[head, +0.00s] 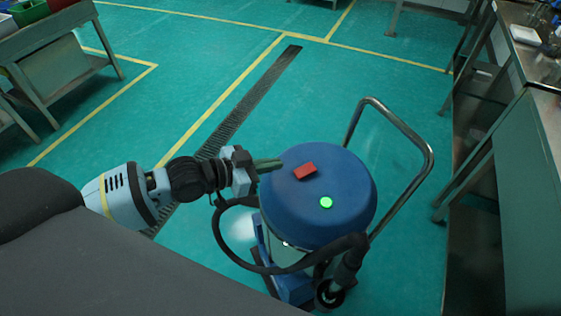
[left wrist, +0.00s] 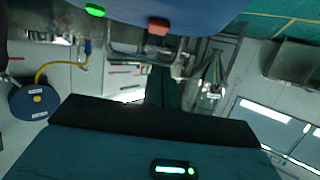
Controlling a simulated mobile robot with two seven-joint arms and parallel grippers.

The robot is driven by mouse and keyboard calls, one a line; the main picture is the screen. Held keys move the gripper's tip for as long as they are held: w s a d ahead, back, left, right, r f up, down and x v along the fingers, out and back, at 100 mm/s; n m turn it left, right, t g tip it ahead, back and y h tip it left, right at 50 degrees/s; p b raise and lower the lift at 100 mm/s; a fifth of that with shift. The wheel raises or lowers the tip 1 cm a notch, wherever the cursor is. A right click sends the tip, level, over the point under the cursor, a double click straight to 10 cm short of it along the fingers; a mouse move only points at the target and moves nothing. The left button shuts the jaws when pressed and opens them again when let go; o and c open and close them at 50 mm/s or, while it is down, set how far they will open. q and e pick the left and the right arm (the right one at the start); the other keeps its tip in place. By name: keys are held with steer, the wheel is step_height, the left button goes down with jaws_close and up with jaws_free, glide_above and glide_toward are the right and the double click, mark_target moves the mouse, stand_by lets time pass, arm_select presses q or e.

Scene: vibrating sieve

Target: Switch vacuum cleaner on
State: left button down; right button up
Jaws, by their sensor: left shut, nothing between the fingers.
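The vacuum cleaner (head: 330,225) stands on the floor in the head view, with a rounded blue lid, a black hose and a metal push handle. A red switch (head: 305,171) and a round, bright green button (head: 326,202) are on the lid. In the left wrist view the lid (left wrist: 205,12) runs along the top edge, with the green button (left wrist: 95,11) and red switch (left wrist: 158,26) on it. My left gripper (head: 275,163) is shut and empty at the lid's left edge, a little left of the red switch. Whether it touches the lid is unclear. My right gripper is out of view.
A workbench (head: 545,110) runs along the right side, with small items on top. A table with coloured bins (head: 28,10) is at the upper left. The green floor (head: 330,75) with yellow lines is clear behind the vacuum cleaner. A dark floor grate (head: 250,95) crosses it.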

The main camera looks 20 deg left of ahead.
arm_select(q)
steer(key=s+a, duration=0.4)
steer(key=s, duration=0.1)
steer(key=shift+r, duration=0.35)
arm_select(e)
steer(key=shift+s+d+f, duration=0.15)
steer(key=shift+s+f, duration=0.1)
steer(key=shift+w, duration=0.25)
